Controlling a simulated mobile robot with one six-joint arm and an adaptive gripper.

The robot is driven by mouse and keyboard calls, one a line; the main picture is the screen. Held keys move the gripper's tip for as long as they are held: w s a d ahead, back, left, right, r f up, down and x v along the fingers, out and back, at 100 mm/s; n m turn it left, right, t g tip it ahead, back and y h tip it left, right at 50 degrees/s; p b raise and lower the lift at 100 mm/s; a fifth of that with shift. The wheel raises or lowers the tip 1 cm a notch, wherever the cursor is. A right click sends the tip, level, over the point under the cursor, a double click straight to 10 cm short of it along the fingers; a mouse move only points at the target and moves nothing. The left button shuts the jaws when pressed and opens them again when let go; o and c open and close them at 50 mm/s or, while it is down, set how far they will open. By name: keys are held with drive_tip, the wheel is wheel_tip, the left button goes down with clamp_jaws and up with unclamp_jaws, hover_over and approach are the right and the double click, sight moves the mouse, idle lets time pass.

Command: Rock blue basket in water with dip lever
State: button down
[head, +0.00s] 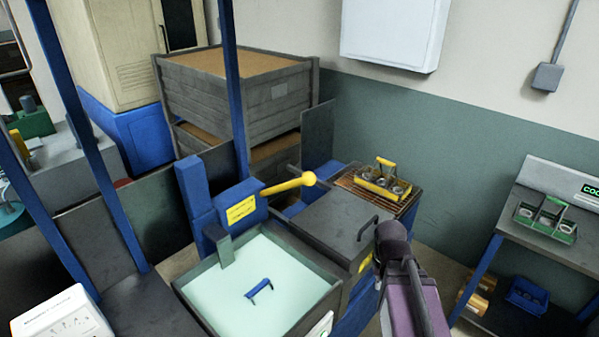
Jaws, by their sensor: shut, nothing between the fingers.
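An open tank (330,300) of pale water stands at the bottom middle. A blue handle (259,289) shows at the water surface; the basket body under it cannot be made out. The dip lever (288,185) is a yellow bar with a round knob, pointing right from a blue housing (238,207) with a yellow label behind the tank. A grey-green plate (226,250) stands at the tank's back left edge. My purple arm link with a dark joint rises at the right of the tank; no gripper fingers show. Nothing is seen touching the lever.
A dark lidded box (335,222) adjoins the tank. Behind it a yellow basket (383,181) with several rings sits on a brown grate. A green basket (545,220) is on the right bench; another blue basket (527,296) is on its lower shelf. Blue posts cross the left.

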drive_tip(key=w+a+r+m+t+h+p, duration=0.2)
drive_tip(key=w+a+r+t+h+p, duration=0.2)
drive_tip(key=w+a+r+h+p, duration=0.7)
drive_tip(key=w+a+r+t, duration=0.1)
drive_tip(key=a+r+t, duration=0.1)
drive_tip(key=a+r, duration=0.2)
drive_tip(key=w+a+r+t, duration=0.2)
drive_tip(key=a+r, duration=0.3)
drive_tip(key=a, duration=0.6)
drive_tip(key=w+a+r+m+t, duration=0.1)
drive_tip(key=w+a+r+t, duration=0.1)
drive_tip(key=a+r, duration=0.3)
drive_tip(key=a, duration=0.3)
drive_tip(key=shift+a+y, duration=0.15)
drive_tip(key=shift+y, duration=0.15)
drive_tip(key=shift+w+f, duration=0.1)
drive_tip(key=shift+w, duration=0.05)
drive_tip(key=s+f+b+x, duration=0.1)
drive_tip(key=b+x, duration=0.5)
drive_tip(key=x, duration=0.7)
drive_tip(key=shift+s+f, duration=0.25)
drive_tip(key=shift+f, duration=0.25)
drive_tip(key=shift+d, duration=0.2)
